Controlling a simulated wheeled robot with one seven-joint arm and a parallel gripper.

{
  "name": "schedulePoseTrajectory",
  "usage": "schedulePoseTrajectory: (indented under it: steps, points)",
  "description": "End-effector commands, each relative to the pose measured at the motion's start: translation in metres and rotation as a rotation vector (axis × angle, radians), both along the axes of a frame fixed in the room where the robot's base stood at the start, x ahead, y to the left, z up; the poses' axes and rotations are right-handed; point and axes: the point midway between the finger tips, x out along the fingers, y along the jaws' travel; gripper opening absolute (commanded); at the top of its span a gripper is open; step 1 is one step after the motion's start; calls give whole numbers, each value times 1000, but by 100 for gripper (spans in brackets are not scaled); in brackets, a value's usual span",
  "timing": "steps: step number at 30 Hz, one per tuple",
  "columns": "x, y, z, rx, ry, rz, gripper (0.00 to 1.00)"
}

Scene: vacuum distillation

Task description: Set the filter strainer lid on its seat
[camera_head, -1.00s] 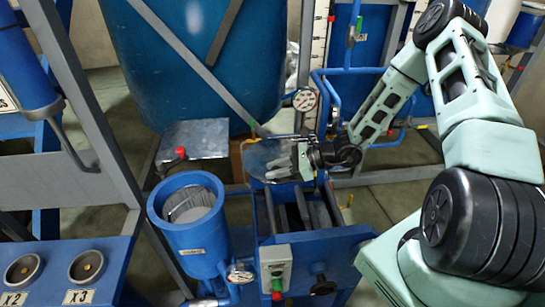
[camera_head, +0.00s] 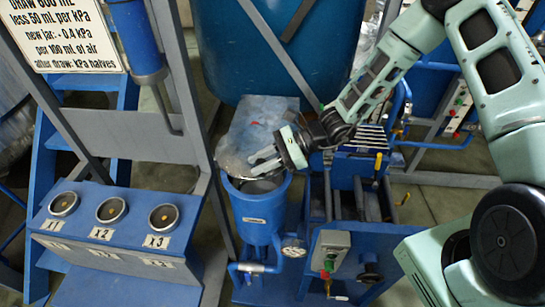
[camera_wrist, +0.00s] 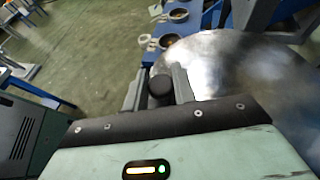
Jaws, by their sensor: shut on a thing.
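The filter strainer lid (camera_head: 232,167) is a shiny round metal plate with a dark knob. It shows in the wrist view as a large disc (camera_wrist: 245,68). My gripper (camera_head: 262,160) is shut on the lid's knob, which sits between the two fingers (camera_wrist: 160,90) in the wrist view. The blue filter strainer body (camera_head: 258,218) stands upright below, with its round mouth partly visible. The lid and gripper are over the rear left of that mouth and hide part of its rim. I cannot tell the gap between lid and rim.
A shiny flat plate (camera_head: 265,112) lies behind the lid. A blue frame (camera_head: 345,205) with bars stands right of the strainer, with a gauge (camera_head: 293,250) between. A grey post (camera_head: 180,80) and a blue panel with x1, x2, x3 cups (camera_head: 111,210) are at left.

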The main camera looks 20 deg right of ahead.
Motion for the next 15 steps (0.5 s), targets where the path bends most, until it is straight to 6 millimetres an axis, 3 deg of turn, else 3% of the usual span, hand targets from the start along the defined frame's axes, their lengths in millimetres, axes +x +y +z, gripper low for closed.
schedulePoseTrajectory:
  steps: [15]
  points:
    - [0,0,-38,3,0,-1,0]
